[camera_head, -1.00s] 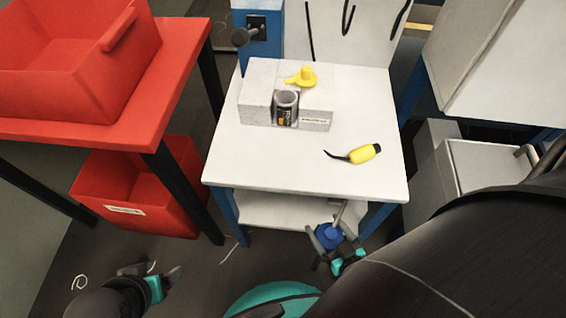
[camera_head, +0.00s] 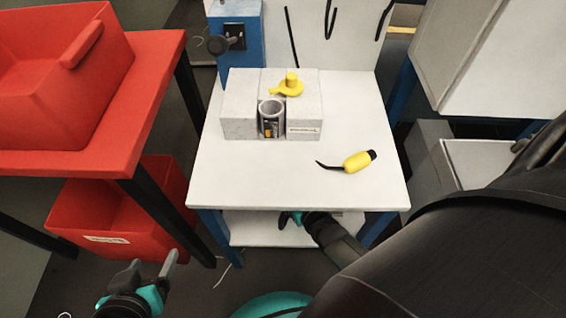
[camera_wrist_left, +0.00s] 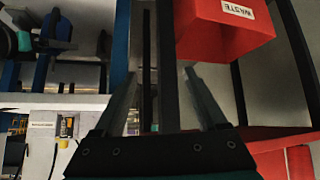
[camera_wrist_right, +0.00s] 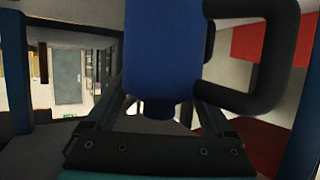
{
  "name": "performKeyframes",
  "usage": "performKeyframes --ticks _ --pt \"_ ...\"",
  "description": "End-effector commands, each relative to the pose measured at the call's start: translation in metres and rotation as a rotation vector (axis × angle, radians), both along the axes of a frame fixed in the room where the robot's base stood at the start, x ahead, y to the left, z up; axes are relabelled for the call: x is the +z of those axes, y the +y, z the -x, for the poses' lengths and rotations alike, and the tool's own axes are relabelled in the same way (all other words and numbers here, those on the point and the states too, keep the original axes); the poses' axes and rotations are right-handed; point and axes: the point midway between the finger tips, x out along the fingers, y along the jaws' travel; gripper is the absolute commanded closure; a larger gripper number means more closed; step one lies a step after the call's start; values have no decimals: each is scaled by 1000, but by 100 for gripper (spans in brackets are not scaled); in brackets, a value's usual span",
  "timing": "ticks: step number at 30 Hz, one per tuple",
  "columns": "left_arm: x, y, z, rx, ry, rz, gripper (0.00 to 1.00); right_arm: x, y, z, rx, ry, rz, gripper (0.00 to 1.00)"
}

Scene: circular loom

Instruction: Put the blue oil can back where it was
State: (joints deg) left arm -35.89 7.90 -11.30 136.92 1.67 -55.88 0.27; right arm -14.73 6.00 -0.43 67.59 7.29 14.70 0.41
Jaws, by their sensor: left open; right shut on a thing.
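The blue oil can (camera_wrist_right: 165,50) fills the upper middle of the right wrist view, with a dark curved handle on its right side. My right gripper (camera_head: 290,217) is shut on it. In the head view this gripper reaches in under the white table top (camera_head: 240,185), at the lower shelf (camera_head: 262,232). The can is hidden there by the table and my arm. Whether it touches the shelf cannot be told. My left gripper (camera_head: 153,270) is open and empty, low in front of the red bin; its spread fingers also show in the left wrist view (camera_wrist_left: 160,85).
A pale block (camera_head: 238,118) on the table holds a grey cup (camera_head: 271,120) and a yellow spouted piece (camera_head: 288,86). A yellow-handled hooked tool (camera_head: 357,161) lies at the table's right. A red bin (camera_head: 100,222) stands low at left, under a red bench (camera_head: 130,150).

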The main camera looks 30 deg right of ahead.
Motion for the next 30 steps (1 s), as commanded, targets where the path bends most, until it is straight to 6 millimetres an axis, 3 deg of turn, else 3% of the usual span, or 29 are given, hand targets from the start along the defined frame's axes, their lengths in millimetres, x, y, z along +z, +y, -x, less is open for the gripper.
performKeyframes --ticks 6,16,30 --pt "-1 -16 -9 -18 -115 59 26 0 -1 -24 0 -4 0 100" --pt "2 -26 -13 -26 -191 101 26 1 -2 -38 0 -4 0 100" --pt "17 -56 -15 -35 -474 267 26 -23 -2 -37 0 -3 0 100"
